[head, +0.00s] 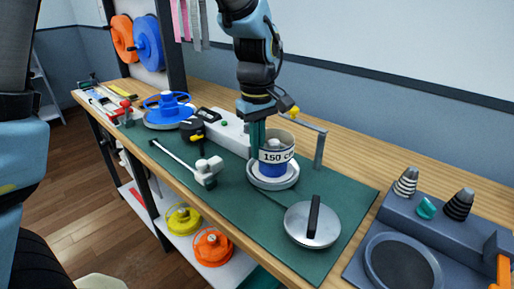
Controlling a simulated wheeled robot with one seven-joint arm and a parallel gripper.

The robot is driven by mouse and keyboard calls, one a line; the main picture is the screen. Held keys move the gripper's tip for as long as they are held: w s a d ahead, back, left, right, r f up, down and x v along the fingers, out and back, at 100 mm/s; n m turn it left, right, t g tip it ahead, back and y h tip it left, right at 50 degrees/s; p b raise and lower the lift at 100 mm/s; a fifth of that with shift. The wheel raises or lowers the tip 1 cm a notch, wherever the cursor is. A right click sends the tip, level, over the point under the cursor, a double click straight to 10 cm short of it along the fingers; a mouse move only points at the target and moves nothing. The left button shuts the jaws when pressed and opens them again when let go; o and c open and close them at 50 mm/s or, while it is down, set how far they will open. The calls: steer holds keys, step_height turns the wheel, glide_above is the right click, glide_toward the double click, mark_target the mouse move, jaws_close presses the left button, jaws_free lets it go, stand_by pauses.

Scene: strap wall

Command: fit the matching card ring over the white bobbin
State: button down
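The card ring (277,156) is a pale band marked "150 cm". It is upright around the upper part of the white bobbin, whose grey-white top (274,143) shows inside it. Blue winding (271,169) shows below the ring, above the bobbin's white round base (257,179) on the green mat. My gripper (258,148) points down with green fingers close together at the ring's left edge, and looks shut on its wall. The fingertips are partly hidden, and I cannot tell whether the ring rests on anything.
A silver disc with a black handle (312,228) lies in front right. A metal post with an arm (318,150) stands close behind right. A white-headed tool (206,171) and a tape measure (193,130) lie left. A grey station with cones (405,182) stands at right.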

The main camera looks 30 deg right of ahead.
steer(key=shift+s+a+f, duration=0.15)
steer(key=shift+f, duration=0.4)
steer(key=shift+s+a+f, duration=0.1)
steer(key=shift+a+f, duration=0.05)
steer(key=shift+f, duration=0.4)
steer(key=c, duration=1.2)
jaws_free()
steer(key=shift+f+b, duration=0.1)
steer(key=shift+b, duration=0.2)
steer(key=shift+c, duration=0.2)
steer(key=shift+o, duration=0.8)
steer(key=shift+d, duration=0.1)
steer(key=shift+o, duration=0.4)
steer(key=shift+r, duration=0.45)
step_height(320, 180, up, 12)
steer(key=b, duration=0.1)
steer(key=shift+w, duration=0.2)
